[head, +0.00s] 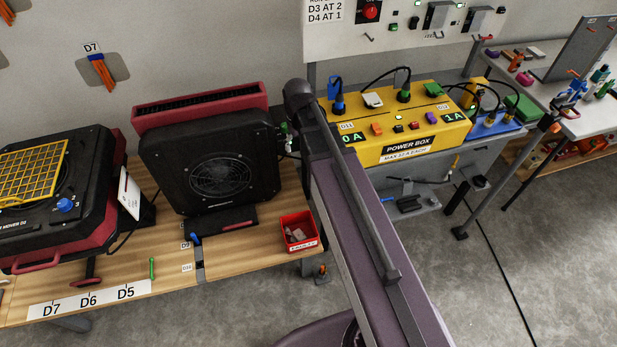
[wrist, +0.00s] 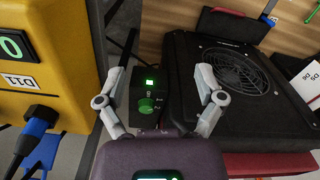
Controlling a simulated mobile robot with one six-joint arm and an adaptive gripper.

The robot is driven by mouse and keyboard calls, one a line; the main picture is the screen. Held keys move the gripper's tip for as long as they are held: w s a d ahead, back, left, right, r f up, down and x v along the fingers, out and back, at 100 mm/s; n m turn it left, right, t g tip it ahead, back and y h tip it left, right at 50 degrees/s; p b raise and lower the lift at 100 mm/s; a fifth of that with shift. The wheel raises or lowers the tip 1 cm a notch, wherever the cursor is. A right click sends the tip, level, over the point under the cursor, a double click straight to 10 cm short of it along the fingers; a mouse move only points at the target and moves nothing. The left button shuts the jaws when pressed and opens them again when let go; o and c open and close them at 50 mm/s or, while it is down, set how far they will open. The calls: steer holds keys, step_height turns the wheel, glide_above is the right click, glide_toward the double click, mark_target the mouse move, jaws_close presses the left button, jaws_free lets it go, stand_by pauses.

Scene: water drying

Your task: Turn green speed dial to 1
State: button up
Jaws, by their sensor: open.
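The green speed dial (wrist: 147,105) is on the face of a small black control box (wrist: 152,94), with a lit green display above it. Small markings beside the dial are too small to read. My gripper (wrist: 160,76) shows in the wrist view with its two grey fingers spread wide, one on each side of the control box. The fingers are apart from the dial and hold nothing. In the head view my arm hides the gripper, and the dial cannot be made out clearly.
A black fan unit (head: 221,170) stands on the wooden bench right beside the control box. The yellow power box (head: 400,125) with plugs and cables is on the other side. A red bin (head: 299,232) sits at the bench edge. Another unit has a blue dial (head: 66,205).

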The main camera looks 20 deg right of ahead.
steer(key=s+f+m+b, duration=0.2)
steer(key=s+f, duration=0.1)
steer(key=s, duration=0.7)
steer(key=shift+s+m+b, duration=0.15)
steer(key=shift+m+b, duration=0.15)
steer(key=c, duration=0.4)
